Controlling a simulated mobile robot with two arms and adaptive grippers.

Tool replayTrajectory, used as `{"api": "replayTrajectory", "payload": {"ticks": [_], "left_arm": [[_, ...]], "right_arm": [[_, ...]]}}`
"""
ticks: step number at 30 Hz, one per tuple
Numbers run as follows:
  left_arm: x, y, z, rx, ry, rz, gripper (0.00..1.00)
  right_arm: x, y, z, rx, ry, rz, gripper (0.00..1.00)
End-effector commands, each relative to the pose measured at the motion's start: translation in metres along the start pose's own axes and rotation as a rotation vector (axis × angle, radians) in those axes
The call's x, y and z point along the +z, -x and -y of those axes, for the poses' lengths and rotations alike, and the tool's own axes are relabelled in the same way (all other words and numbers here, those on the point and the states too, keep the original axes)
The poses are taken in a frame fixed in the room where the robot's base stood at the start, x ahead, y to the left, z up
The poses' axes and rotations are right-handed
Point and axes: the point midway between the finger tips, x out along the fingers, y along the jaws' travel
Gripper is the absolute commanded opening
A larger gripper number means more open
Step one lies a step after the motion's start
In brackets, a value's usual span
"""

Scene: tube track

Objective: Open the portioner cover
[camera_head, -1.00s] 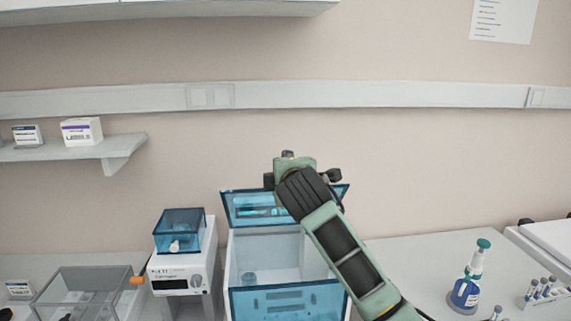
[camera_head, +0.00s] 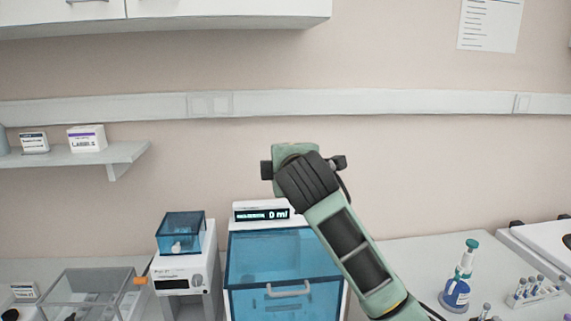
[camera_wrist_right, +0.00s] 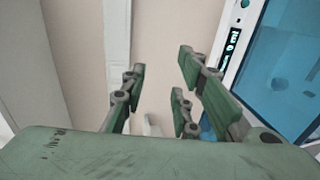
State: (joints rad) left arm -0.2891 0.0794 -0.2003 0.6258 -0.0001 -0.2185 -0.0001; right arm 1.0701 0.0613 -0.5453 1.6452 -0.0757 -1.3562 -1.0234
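The portioner is the white box with a translucent blue cover (camera_head: 275,252) at the bottom centre of the head view. The cover lies down over the box, closed as far as I can see. A pale bar handle (camera_head: 287,291) is on the blue front. The display (camera_head: 262,214) behind the cover reads 0 ml. My right gripper (camera_wrist_right: 162,65) is open and empty in the right wrist view; the blue cover also shows there (camera_wrist_right: 290,65), beside the fingers. In the head view the right arm rises above the portioner's back right; its fingertips are hidden. My left gripper is not in view.
A small device with a blue lid (camera_head: 181,232) and a clear grey box (camera_head: 88,287) stand left of the portioner. A bottle with a teal top (camera_head: 458,280) and a tube rack (camera_head: 532,296) are on the right. The bench between the arm and the bottle is clear.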

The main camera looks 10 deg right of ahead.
Motion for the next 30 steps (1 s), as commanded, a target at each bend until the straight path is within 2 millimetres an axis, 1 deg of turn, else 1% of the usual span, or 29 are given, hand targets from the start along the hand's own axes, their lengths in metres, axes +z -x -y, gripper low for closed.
{"api": "replayTrajectory", "payload": {"ticks": [4,8,16,30], "left_arm": [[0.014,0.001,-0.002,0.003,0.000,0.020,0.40],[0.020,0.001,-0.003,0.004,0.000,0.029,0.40],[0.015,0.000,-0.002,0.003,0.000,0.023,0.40],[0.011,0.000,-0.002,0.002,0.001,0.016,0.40]], "right_arm": [[0.000,0.009,-0.006,0.001,0.000,0.001,0.28],[0.000,0.016,-0.011,0.001,0.000,0.000,0.28],[0.000,0.029,-0.019,0.000,0.000,0.000,0.28],[0.000,0.029,-0.018,-0.002,0.000,0.000,0.28]]}}
